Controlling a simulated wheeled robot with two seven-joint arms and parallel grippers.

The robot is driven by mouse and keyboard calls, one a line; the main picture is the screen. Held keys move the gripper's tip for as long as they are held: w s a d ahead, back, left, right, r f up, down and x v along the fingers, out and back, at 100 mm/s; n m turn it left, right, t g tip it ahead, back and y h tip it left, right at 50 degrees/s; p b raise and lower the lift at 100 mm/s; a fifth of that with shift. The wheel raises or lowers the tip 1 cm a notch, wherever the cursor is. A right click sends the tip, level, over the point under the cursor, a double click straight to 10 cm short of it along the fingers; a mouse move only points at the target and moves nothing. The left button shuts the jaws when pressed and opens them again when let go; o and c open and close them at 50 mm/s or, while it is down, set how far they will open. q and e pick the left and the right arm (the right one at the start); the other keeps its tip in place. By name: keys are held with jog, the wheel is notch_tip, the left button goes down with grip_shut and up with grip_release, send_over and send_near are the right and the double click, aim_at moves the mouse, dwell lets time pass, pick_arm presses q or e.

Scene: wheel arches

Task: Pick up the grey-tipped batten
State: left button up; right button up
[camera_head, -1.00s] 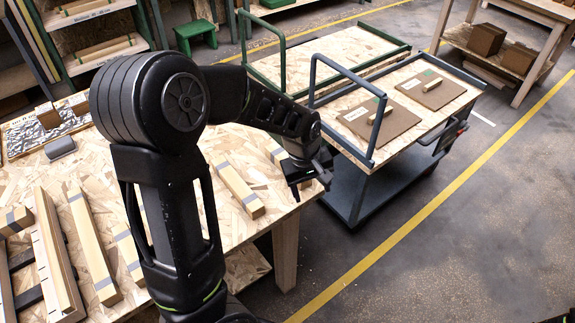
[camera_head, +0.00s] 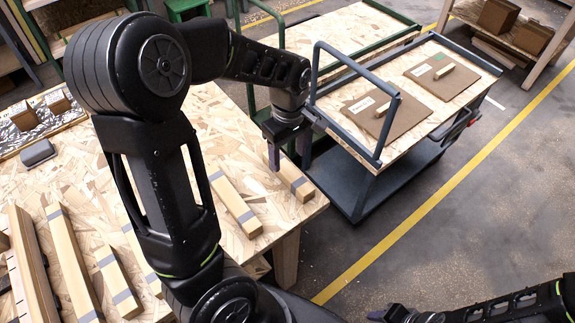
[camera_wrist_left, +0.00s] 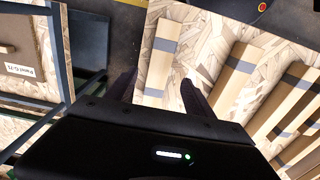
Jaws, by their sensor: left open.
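Several pale wooden battens with grey bands lie on the chipboard table; I cannot tell surely which one is the grey-tipped batten. The short batten nearest the table's right corner (camera_head: 297,184) lies under my left gripper (camera_head: 290,150), partly hidden by it. In the left wrist view this batten (camera_wrist_left: 161,62) shows between the two fingers, with grey bands near its ends. My left gripper (camera_wrist_left: 160,92) is open and empty, its fingers pointing down at the batten. My right gripper (camera_head: 402,314) shows only partly at the bottom edge; its jaws are unclear.
Another banded batten (camera_head: 236,204) lies just left of that one, and several longer ones lie further left. A blue-grey trolley (camera_head: 345,180) with brown panels stands close right of the table. Open floor lies right.

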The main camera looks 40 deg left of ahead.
aim_at(289, 172)
pick_arm(q)
jog(key=shift+s+d+r, duration=0.1)
jog(key=shift+s, duration=0.05)
jog(key=shift+f, duration=1.4)
jog(key=f, duration=0.5)
jog(key=shift+w+f+p, duration=0.1)
jog(key=shift+w+p, duration=0.1)
jog(key=shift+p, duration=0.2)
jog(key=shift+c, duration=0.2)
grip_shut()
